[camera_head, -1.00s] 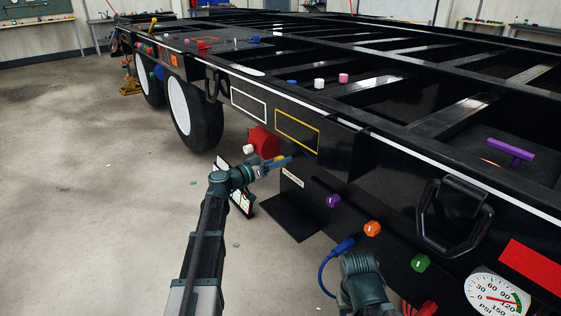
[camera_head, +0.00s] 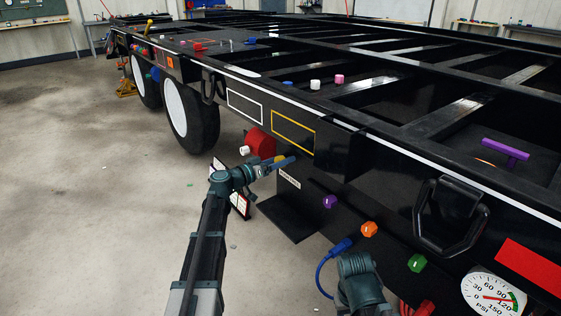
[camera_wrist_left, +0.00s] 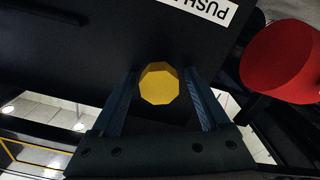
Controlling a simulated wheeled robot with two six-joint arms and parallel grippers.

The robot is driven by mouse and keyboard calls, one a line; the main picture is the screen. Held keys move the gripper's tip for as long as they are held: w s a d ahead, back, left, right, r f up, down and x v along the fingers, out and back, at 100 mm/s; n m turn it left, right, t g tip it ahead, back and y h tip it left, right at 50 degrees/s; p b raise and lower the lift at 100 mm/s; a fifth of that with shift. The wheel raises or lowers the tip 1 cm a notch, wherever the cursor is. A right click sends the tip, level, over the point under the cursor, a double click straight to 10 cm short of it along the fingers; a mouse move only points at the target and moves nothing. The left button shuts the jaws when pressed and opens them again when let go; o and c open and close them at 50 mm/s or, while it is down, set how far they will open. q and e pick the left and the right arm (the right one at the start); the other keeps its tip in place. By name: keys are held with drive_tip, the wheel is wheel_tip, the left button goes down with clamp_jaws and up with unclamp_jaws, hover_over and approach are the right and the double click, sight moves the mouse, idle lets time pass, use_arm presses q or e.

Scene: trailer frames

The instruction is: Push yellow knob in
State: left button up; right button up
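The yellow knob (camera_wrist_left: 159,83) is a faceted knob on the dark panel, below the white "PUSH" label (camera_wrist_left: 205,8) as seen upside down in the left wrist view. In the head view only a bit of the knob (camera_head: 280,159) shows by my left fingers. My left gripper (camera_wrist_left: 163,90) is open, with one finger on each side of the knob and visible gaps to it. Whether anything touches the knob's face cannot be told. My right arm's wrist (camera_head: 361,278) is at the bottom of the head view; its fingers cannot be made out clearly.
A red cylinder (camera_wrist_left: 283,62) with a white knob (camera_head: 245,150) is beside the yellow knob. Purple (camera_head: 330,201), orange (camera_head: 369,229) and green (camera_head: 417,262) knobs run along the panel to the right. A blue hose (camera_head: 322,272) hangs near my right wrist. A black flap (camera_head: 288,217) juts out below.

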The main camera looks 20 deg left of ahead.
use_arm(q)
drive_tip(key=shift+s+a, duration=0.1)
drive_tip(key=v, duration=1.3)
drive_tip(key=shift+s+a, duration=0.15)
drive_tip(key=shift+s, duration=0.05)
drive_tip(key=s+d+f+m+g+y+p, duration=0.1)
drive_tip(key=s+d+f+g+p, duration=0.35)
drive_tip(key=d, duration=0.65)
drive_tip(key=s+d+f+m+g+y+p, duration=0.1)
drive_tip(key=s+d+f+g, duration=0.5)
drive_tip(key=d, duration=0.6)
drive_tip(key=s+d+f+n+g+y+p, duration=0.1)
drive_tip(key=s+g+y+p, duration=0.35)
drive_tip(key=s+y, duration=0.9)
wheel_tip(320, 180, up, 37)
drive_tip(key=s+h+p, duration=0.3)
drive_tip(key=p, duration=3.4)
drive_tip(key=shift+d+t+p, duration=0.2)
drive_tip(key=shift+t+p, duration=0.1)
